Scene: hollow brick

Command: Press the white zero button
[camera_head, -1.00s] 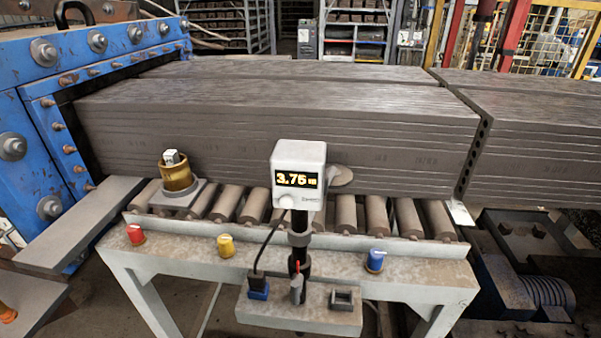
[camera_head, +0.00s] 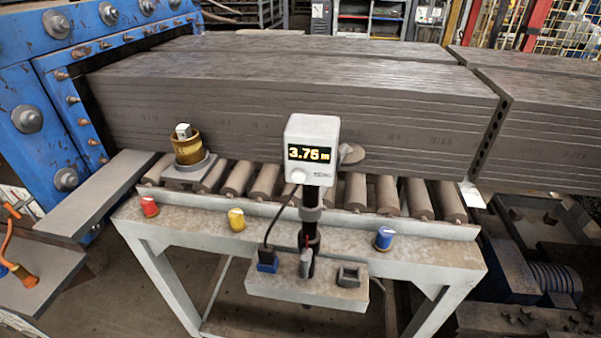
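A white display box (camera_head: 314,130) stands on a black post in front of the roller table, its lit screen (camera_head: 309,153) reading about 3.76. A small round white button (camera_head: 298,176) sits on the box's front face, below the screen at the left. I cannot read a label on it. Small dark lettering shows at the lower right of the same face. Neither of my grippers is in view, and nothing touches the button.
Red (camera_head: 149,206), yellow (camera_head: 236,219) and blue (camera_head: 384,238) caps stand along the table's front beam (camera_head: 320,232). A grey shelf (camera_head: 307,287) with a switch juts out below the box. A brass cylinder (camera_head: 186,148) stands on the rollers before the long clay column (camera_head: 250,100).

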